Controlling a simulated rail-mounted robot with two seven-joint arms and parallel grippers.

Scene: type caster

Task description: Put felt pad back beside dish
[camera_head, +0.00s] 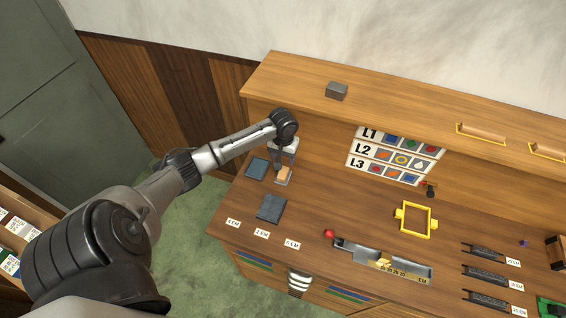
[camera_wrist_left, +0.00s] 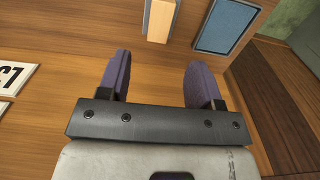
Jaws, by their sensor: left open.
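A small block with a tan wooden top and a paler grey side (camera_head: 284,174), which looks like the felt pad, is on the counter at the left. It also shows at the top of the left wrist view (camera_wrist_left: 160,20). The shallow dark-rimmed dish with a blue-grey inside (camera_head: 257,168) lies just left of it, and shows at the upper right of the wrist view (camera_wrist_left: 225,25). My left gripper (camera_head: 285,158) is open and empty by the block, its two purple-grey fingers (camera_wrist_left: 161,75) spread apart and pointing towards it. My right gripper is not in view.
A metal composing stick with a red knob (camera_head: 385,260), a yellow frame (camera_head: 416,218) and dark bars (camera_head: 486,275) lie rightwards. A raised shelf (camera_head: 400,100) runs behind.

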